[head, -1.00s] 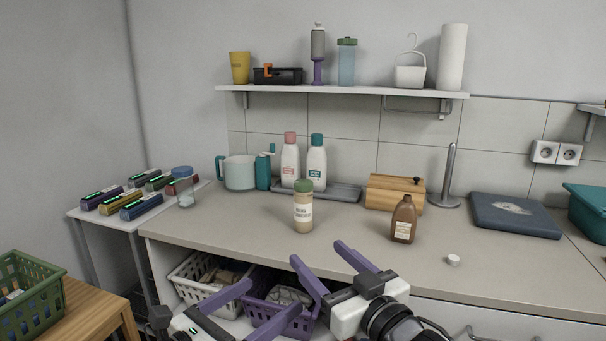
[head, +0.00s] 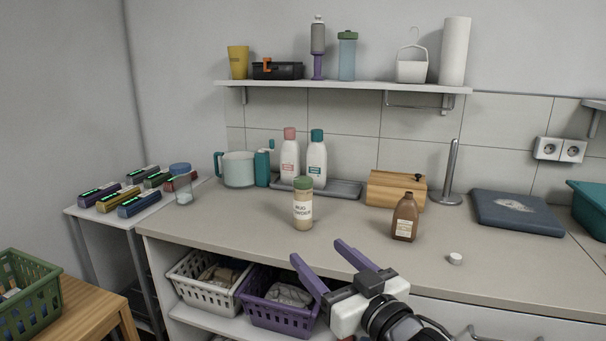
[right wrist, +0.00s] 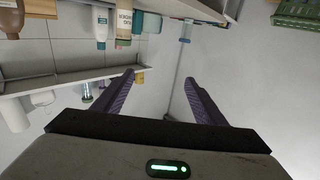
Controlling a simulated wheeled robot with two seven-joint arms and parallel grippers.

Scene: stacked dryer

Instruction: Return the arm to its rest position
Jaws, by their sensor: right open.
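My right gripper (head: 322,268) is in the lower middle of the head view, in front of the counter edge. Its two purple fingers are spread apart with nothing between them. In the right wrist view the fingers of this gripper (right wrist: 160,92) are also apart and empty, with wall and shelf beyond them. My left gripper does not show in either current view.
The counter (head: 335,235) bears a jar (head: 303,205), a brown bottle (head: 405,218) and a white cap (head: 455,258). Below it are a white basket (head: 205,290) and a purple basket (head: 285,314). A green basket (head: 30,305) stands at the left.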

